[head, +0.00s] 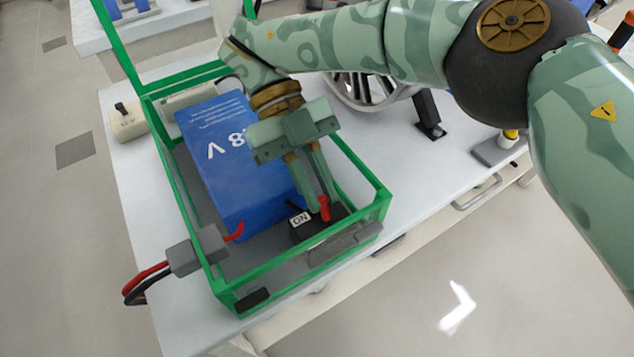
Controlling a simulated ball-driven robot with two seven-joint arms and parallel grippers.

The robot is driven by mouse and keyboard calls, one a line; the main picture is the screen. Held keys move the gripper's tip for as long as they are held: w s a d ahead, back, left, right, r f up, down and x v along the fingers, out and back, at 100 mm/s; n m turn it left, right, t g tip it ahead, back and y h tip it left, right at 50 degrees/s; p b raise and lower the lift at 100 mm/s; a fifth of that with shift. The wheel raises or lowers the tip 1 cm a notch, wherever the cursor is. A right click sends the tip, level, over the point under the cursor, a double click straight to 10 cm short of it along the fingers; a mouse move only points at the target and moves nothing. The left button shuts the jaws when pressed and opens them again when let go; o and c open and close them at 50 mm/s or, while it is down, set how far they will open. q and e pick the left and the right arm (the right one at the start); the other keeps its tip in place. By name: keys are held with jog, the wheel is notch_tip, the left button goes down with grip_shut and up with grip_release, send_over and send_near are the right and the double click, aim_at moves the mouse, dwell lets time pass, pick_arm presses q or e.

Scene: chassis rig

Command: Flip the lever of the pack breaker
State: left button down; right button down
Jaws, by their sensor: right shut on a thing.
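The blue battery pack (225,160), with white "8 V" lettering visible, lies in the frame just left of the gripper. My left gripper is not in view.
The green chassis frame (180,215) stands on a white table (420,180). A grey connector (198,250) with red and black cables is at its left side. A beige switch box (128,120) sits behind left. A spoked wheel (365,88) stands behind my arm.

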jog(key=c, duration=1.4)
grip_release()
